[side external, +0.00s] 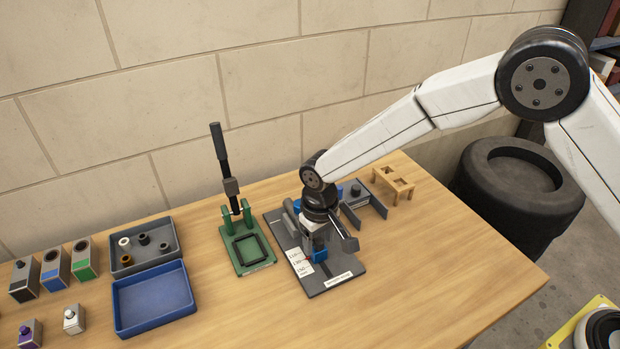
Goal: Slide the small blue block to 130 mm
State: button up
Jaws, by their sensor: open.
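The dark grey fixture plate (340,268) lies on the table and carries a white scale (299,262) marked with several values, among them what reads as 130. My gripper (326,236) points down low over the plate, with its jaws open. A blue part (319,254), likely the small blue block, shows below and between the jaws, right beside the scale. The gripper hides much of it, so I cannot tell its exact reading or whether the jaws touch it. Another blue part (297,206) shows behind the gripper, partly covered.
A green press (250,262) with an upright lever stands left of the plate. A blue tray (125,315), a grey tray (175,262) and several small blocks are at the left. A wooden stand (393,184) is behind right. The table's right front is clear.

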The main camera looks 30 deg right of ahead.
aim_at(319, 240)
jog(key=shift+r, duration=3.85)
jog(key=s+d+r+m+t, duration=0.1)
jog(key=s+d, duration=0.7)
jog(key=d, duration=0.3)
jog(key=s+d+r+m+t, duration=0.1)
jog(key=s+d, duration=0.7)
jog(key=d, duration=0.4)
jog(key=shift+s+t, duration=0.3)
jog(key=shift+s, duration=0.1)
